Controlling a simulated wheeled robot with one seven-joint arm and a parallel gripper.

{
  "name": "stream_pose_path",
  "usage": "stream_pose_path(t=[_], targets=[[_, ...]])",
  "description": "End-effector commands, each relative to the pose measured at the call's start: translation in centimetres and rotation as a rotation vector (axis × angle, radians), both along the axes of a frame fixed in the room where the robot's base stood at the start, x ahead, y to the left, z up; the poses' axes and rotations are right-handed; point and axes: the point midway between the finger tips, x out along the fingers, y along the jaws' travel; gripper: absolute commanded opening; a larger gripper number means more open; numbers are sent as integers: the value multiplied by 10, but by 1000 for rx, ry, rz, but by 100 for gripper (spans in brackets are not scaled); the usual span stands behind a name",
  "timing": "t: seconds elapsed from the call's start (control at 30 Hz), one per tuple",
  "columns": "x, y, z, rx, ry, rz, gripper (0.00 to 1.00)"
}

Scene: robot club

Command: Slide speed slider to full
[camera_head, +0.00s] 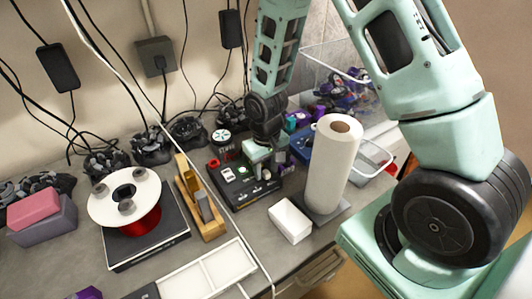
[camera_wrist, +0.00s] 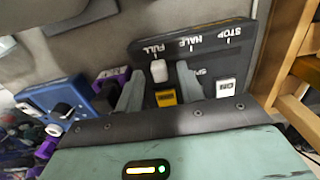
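The black control box (camera_head: 262,188) stands on the bench below my gripper (camera_head: 262,152). In the wrist view its panel (camera_wrist: 205,50) carries the labels STOP, HALF and FULL. The white slider knob (camera_wrist: 158,71) stands beside the FULL label, at the FULL end of the scale. My gripper (camera_wrist: 158,72) is open, with one finger on each side of the knob. Gaps show between the knob and both fingers. A yellow label or part (camera_wrist: 166,97) and a white ON switch (camera_wrist: 226,88) are on the same panel.
A wooden holder (camera_head: 207,213) and a red filament spool (camera_head: 140,220) are to the left. A blue device (camera_wrist: 58,98) and purple parts lie beside the box.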

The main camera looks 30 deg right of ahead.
Motion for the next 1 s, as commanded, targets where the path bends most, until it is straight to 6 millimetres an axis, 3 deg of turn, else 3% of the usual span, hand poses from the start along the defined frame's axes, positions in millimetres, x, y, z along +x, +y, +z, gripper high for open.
stream_pose_path(t=[0.23,0.73,1.0], targets=[[2,0,32,1,-8,-3,38],[1,0,138,0,-8,-1,38],[0,0,168,1,-3,-1,38]])
